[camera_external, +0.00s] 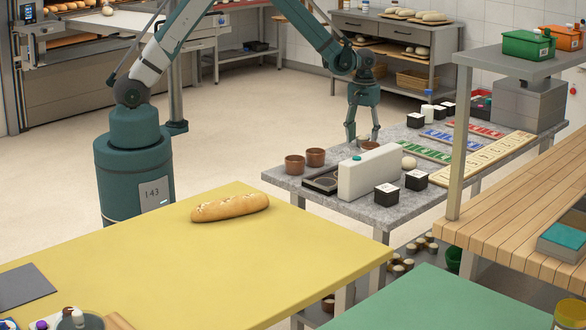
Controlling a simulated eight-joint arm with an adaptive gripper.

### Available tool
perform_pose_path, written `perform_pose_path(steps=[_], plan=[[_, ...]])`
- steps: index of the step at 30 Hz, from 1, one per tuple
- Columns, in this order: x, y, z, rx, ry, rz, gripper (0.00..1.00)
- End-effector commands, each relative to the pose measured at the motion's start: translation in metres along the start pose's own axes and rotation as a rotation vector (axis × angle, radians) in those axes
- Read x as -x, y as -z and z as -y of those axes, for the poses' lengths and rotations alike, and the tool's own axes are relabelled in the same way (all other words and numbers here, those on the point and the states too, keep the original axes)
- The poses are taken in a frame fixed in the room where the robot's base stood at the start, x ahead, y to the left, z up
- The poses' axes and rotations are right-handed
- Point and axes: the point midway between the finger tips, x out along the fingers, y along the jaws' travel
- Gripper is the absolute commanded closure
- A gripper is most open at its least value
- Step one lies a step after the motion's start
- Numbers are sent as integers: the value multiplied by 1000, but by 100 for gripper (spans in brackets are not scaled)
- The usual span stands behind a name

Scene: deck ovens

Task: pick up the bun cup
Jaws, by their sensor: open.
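Three small brown cups, which look like bun cups, stand on the grey stone-topped table (290,182). One brown cup (295,165) is at the table's left end, and a second brown cup (315,157) stands close beside it. A third brown cup (370,146) is behind the white upright box; its lower part is hidden. I cannot tell which one the task means. My gripper (362,139) points down, open, with its fingertips at about the third cup's rim in the picture. I cannot tell whether it touches the cup. Nothing shows held in it.
The white box (368,173) stands just in front of the third cup. A dark scale-like tray (322,181), several black-and-white cubes (387,194) and a pale bun (409,163) are near. Coloured boards (425,151) cover the table's right. A shelf post (460,140) rises in front.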

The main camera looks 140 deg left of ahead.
Motion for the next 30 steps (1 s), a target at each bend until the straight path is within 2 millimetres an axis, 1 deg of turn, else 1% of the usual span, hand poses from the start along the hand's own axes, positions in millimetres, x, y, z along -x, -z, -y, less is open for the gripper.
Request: perform_pose_path(steps=[1, 4, 20, 23, 27, 28, 30], plan=[[-5, 0, 0, 0, 0, 0, 50], [-8, 0, 0, 0, 0, 0, 50], [-8, 0, 0, 0, 0, 0, 50], [-8, 0, 0, 0, 0, 0, 61], [-8, 0, 0, 0, 0, 0, 79], [-8, 0, 0, 0, 0, 0, 81], [-8, 0, 0, 0, 0, 0, 81]])
